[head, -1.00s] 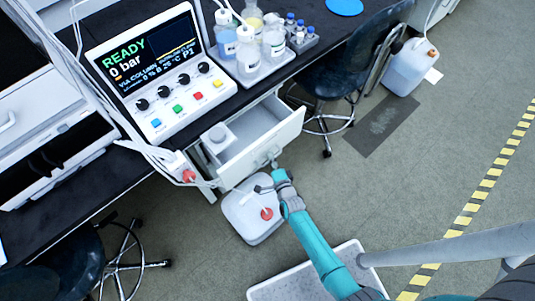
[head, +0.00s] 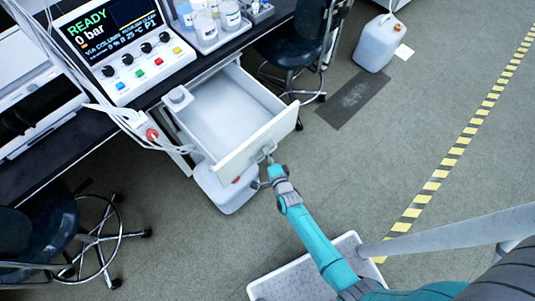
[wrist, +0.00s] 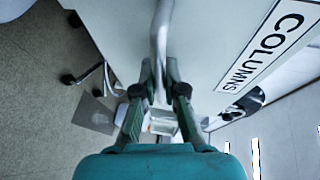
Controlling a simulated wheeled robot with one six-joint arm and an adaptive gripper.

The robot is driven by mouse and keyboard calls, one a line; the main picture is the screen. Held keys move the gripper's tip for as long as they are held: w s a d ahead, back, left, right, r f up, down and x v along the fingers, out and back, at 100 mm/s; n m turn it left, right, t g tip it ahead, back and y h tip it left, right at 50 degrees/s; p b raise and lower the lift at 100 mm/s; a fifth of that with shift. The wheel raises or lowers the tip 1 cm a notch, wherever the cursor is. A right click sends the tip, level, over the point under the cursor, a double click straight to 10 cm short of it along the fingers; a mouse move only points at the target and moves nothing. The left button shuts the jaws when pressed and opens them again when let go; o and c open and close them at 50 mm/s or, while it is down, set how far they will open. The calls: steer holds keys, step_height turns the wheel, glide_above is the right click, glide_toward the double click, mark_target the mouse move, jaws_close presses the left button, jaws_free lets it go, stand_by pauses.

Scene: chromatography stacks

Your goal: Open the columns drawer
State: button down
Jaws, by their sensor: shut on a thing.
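The columns drawer (head: 258,143) is pulled well out from under the bench in the head view. A white cylindrical item (head: 176,97) sits inside at its back left corner, and the rest of its floor looks bare. My gripper (head: 268,166) is at the drawer's front face. In the wrist view my gripper (wrist: 160,75) is shut on the metal bar handle (wrist: 159,35). The drawer front beside it bears a white label reading COLUMNS (wrist: 262,46).
A wheeled stool (head: 95,235) is at lower left and a dark chair (head: 290,50) behind the drawer. A pale tray (head: 305,277) is near my arm.

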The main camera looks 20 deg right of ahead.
steer(key=c, duration=1.2)
jaws_free()
steer(key=s, duration=0.4)
steer(key=s+r, duration=0.1)
steer(key=s, duration=0.3)
steer(key=s+a+r, duration=0.1)
steer(key=s, duration=0.2)
steer(key=shift+s, duration=0.4)
steer(key=s+r+n+y, duration=0.1)
steer(key=s+r+n, duration=0.95)
steer(key=s, duration=0.65)
steer(key=s+r+n, duration=0.2)
steer(key=s+r, duration=0.1)
steer(key=r, duration=0.4)
steer(key=s+r+n, duration=0.3)
steer(key=r, duration=0.3)
steer(key=s+r+n+g, duration=0.1)
steer(key=s+r+n, duration=0.1)
steer(key=r, duration=0.5)
steer(key=shift+s+a+r+n, duration=0.1)
steer(key=shift+s+r+n, duration=0.1)
steer(key=shift+s, duration=0.25)
steer(key=shift+s+a+r+n, duration=0.1)
steer(key=shift+s+n, duration=0.05)
steer(key=shift+s, duration=0.25)
